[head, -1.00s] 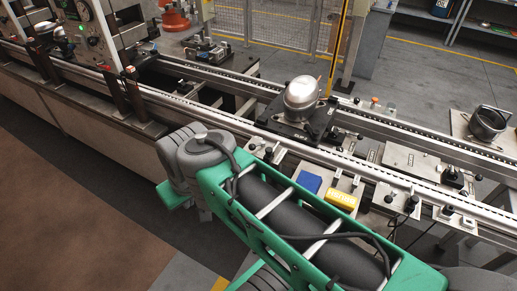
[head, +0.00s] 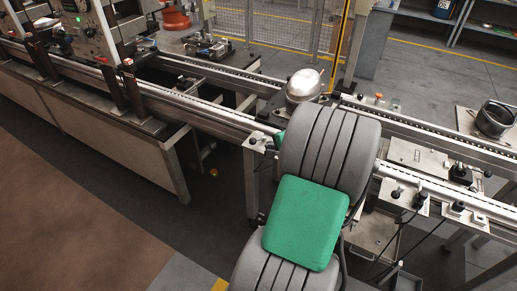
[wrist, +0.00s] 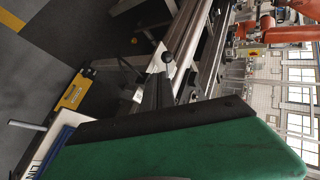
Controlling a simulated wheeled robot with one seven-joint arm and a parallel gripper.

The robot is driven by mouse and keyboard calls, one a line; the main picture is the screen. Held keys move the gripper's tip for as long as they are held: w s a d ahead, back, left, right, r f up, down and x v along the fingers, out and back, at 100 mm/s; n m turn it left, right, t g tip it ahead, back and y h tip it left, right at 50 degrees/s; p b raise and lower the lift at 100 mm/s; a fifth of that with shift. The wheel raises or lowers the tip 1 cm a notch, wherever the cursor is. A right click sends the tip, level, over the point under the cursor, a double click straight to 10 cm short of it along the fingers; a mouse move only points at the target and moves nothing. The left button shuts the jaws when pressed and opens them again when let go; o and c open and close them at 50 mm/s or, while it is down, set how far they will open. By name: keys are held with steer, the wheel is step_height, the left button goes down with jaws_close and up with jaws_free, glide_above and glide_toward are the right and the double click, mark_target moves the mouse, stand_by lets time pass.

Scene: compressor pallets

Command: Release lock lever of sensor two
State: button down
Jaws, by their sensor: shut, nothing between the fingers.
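A silver compressor dome (head: 304,85) stands on a dark pallet on the conveyor in the head view, its lower part hidden by my arm. Small fixtures with black knobs (head: 399,193) sit along the front rail, right of my arm. Which of them is sensor two, and where its lock lever is, I cannot tell. A dark round knob (wrist: 167,57) shows beside a rail in the wrist view.
The conveyor front rail (head: 210,116) runs across the head view. A dark pot-like part (head: 493,120) stands at the right. Floor is free at lower left. A yellow box (wrist: 72,91) lies at left in the wrist view.

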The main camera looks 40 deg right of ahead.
steer(key=p+x, duration=0.1)
steer(key=x, duration=0.9)
steer(key=shift+a, duration=0.1)
steer(key=shift+w, duration=0.1)
